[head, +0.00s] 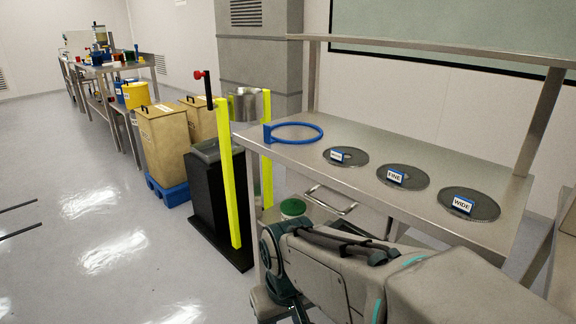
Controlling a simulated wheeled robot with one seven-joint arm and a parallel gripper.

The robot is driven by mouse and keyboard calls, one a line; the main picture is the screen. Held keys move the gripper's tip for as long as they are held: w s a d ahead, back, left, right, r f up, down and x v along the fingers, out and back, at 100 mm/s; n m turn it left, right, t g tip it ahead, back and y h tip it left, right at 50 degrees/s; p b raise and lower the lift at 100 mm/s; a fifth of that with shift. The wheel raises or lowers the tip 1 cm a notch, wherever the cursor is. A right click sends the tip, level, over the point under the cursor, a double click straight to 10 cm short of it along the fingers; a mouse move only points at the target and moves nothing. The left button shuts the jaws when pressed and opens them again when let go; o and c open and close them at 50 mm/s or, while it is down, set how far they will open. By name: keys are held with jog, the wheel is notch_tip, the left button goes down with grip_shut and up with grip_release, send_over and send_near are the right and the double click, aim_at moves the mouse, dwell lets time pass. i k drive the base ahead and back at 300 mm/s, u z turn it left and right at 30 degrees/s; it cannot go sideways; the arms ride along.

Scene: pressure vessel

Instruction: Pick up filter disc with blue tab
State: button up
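Three round grey mesh filter discs lie flat in a row on the steel table (405,215). The left disc (357,157) has a small white label with blue on it, too small to read. The middle disc (412,183) has a blue-edged label reading FINE. The right disc (485,208) has a blue-edged label reading WIDE. A blue ring with a blue upright tab (267,133) lies at the table's left end, apart from the discs. My arm crosses the lower right, in front of the table. I cannot make out my gripper in this view.
A shelf (440,50) on posts stands over the table's back edge. A yellow-posted black stand (215,190) is left of the table, with tan bins (163,140) on a blue pallet beyond. Two dark thin bars show at the left edge. The left floor is mostly clear.

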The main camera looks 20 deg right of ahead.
aim_at(391, 175)
jog(key=u, duration=0.65)
jog(key=i, duration=1.75)
jog(key=z, duration=4.05)
